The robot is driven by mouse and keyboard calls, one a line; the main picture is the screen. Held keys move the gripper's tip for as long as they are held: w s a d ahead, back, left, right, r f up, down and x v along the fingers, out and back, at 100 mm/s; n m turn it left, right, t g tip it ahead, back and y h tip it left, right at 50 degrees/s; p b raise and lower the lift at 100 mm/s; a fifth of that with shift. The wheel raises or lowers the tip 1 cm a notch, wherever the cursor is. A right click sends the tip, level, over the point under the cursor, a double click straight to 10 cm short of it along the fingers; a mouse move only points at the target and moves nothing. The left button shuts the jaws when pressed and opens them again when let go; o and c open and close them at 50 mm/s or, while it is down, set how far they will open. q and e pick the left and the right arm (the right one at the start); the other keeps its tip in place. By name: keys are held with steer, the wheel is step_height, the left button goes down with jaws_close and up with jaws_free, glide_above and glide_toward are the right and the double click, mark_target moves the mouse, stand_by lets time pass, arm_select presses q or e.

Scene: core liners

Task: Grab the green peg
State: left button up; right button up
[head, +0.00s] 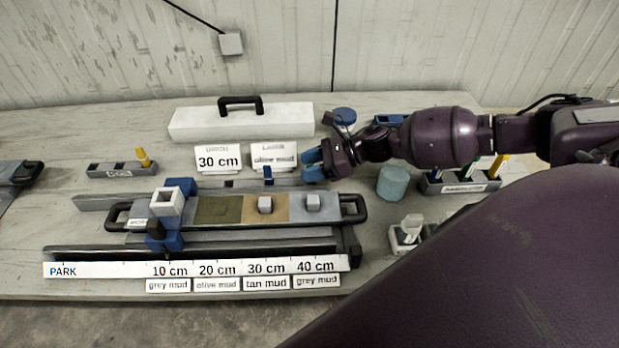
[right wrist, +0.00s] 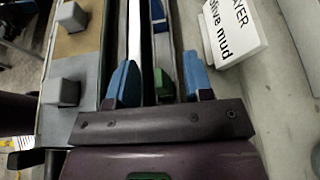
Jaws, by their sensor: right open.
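The green peg (right wrist: 163,85) shows in the right wrist view, standing in the slot of the dark rail. It lies between the two blue fingertips of my right gripper (right wrist: 159,85), closer to the right-hand finger. The fingers are open, with a visible gap on the left side of the peg; contact on the right side is unclear. In the head view my right gripper (head: 313,164) is at the right end of the rail behind the core tray, and I cannot make out the green peg there. A blue peg (head: 268,174) stands farther left in the same rail. My left gripper is out of view.
The core tray (head: 333,208) with coloured mud sections and grey cubes lies in front of the rail. "30 cm" (head: 218,158) and "olive mud" (head: 273,156) cards stand behind. A teal cylinder (head: 393,182) and a peg rack (head: 461,184) are to the right.

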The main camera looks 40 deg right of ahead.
steer(key=shift+a, duration=0.1)
jaws_close()
stand_by(0.4)
